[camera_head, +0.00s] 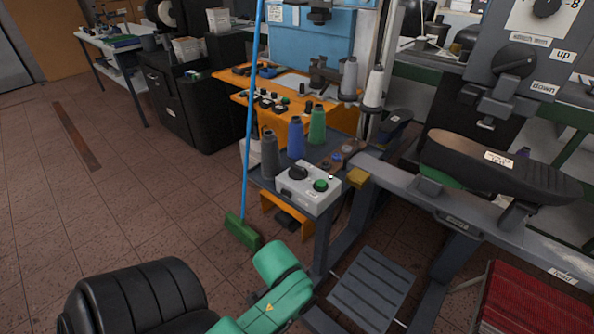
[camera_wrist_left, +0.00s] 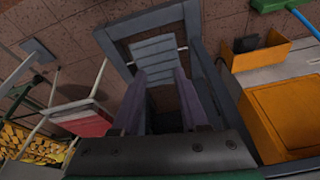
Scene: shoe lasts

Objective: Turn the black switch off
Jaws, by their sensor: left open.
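A black rotary knob (camera_head: 298,173) sits on top of a light grey control box (camera_head: 308,190) beside a green button (camera_head: 320,185). Another black switch handle (camera_head: 513,61) is on the grey machine at the upper right, between labels "up" and "down". I cannot tell from the pictures which one the task names. My left gripper (camera_wrist_left: 158,105) is open and empty, its two fingers apart in the left wrist view, facing a slatted grey pedal plate (camera_wrist_left: 160,60). In the head view only a green arm part shows low in the middle; no fingertips show there. My right gripper is not in view.
Grey, blue and green thread cones (camera_head: 297,138) stand just behind the control box. A green broom (camera_head: 243,231) with a blue handle stands left of it. Tiled floor is free at left.

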